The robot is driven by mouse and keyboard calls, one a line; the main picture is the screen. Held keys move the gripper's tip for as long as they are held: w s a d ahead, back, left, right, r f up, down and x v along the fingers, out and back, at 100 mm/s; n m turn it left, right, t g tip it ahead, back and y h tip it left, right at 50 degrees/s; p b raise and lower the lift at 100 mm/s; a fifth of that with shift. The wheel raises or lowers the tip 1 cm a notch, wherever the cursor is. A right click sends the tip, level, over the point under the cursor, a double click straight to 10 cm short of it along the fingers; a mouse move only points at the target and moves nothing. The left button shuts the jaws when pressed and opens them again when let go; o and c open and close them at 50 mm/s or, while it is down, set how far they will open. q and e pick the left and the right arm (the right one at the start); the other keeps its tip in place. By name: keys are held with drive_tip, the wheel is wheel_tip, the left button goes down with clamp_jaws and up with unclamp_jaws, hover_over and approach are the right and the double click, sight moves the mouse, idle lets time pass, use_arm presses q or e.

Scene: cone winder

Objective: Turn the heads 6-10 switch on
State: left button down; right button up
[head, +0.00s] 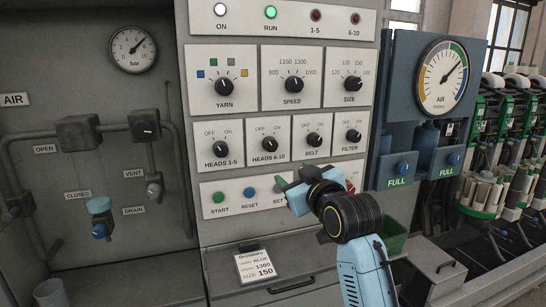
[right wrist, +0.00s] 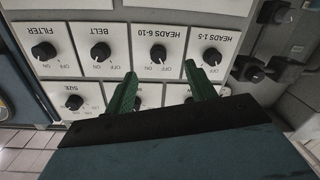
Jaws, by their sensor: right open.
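The HEADS 6-10 switch is a black rotary knob (head: 269,144) on a white plate, with OFF at its upper left and ON at its upper right. Its pointer is too small to read surely. In the right wrist view the same knob (right wrist: 158,54) appears upside down, just beyond and between the fingertips. My right gripper (head: 296,180) is open and empty, below and slightly right of the knob in the head view. Its two green fingers (right wrist: 160,70) point at the panel, apart from the knob. The red 6-10 lamp (head: 355,18) looks dark. My left gripper is out of view.
Neighbouring knobs are HEADS 1-5 (head: 221,149) on the left and BELT (head: 312,139) on the right. START (head: 218,198) and RESET (head: 249,192) buttons sit below. A job card (head: 255,263) lies on the ledge. A green bin (head: 393,236) is behind my right arm.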

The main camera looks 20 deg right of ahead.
sight(272, 145)
drive_tip(key=shift+t, duration=0.3)
drive_tip(key=w+r, duration=0.1)
drive_tip(key=w, duration=0.8)
drive_tip(key=w+a+r, duration=0.1)
drive_tip(key=w, duration=0.4)
drive_tip(key=shift+r, duration=0.3)
drive_tip(key=shift+c, duration=0.2)
drive_tip(key=c, duration=0.9)
